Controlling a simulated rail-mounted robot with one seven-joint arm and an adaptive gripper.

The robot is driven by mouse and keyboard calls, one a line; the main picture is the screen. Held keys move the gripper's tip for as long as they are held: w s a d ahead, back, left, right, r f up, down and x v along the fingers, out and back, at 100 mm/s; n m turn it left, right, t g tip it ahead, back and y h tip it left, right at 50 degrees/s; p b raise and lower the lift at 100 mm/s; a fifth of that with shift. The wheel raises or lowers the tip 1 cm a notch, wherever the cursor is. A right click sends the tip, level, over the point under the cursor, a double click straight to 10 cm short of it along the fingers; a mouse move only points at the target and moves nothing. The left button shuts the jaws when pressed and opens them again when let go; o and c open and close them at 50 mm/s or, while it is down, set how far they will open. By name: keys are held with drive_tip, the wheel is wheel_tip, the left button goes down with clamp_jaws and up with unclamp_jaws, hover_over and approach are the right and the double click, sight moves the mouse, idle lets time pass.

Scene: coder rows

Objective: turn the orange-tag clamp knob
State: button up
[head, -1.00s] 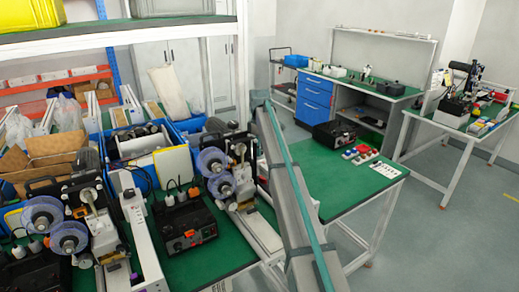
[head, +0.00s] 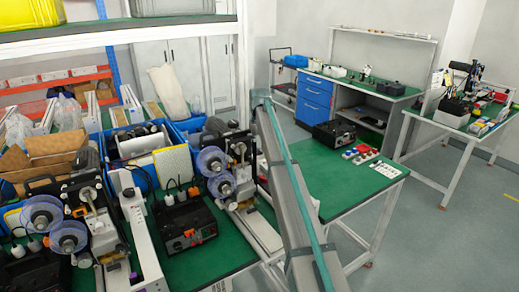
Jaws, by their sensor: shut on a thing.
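I cannot make out the orange-tag clamp knob with certainty. Two coder machines with blue-grey reels stand on the green bench at the left, one at the left edge (head: 68,236) and one near the middle (head: 220,184). Small orange parts show on both, too small to tell as a tag or knob. A black control box (head: 187,222) with an orange-red part on its front sits between them. My gripper is not to be seen. A long grey beam with a teal strip crosses the front and hides part of the bench's right side.
Blue bins (head: 205,125) and cartons (head: 45,155) crowd the back of the bench. A second green table (head: 335,180) at the right holds a black box (head: 333,133) and small coloured parts. The floor (head: 440,235) at the right is clear.

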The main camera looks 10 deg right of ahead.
sight(259, 150)
drive_tip(key=shift+m, duration=2)
drive_tip(key=o, duration=1.1)
drive_tip(key=shift+r, duration=0.15)
wheel_tip(259, 150, up, 12)
drive_tip(key=shift+f, duration=0.1)
drive_tip(key=shift+f, duration=0.1)
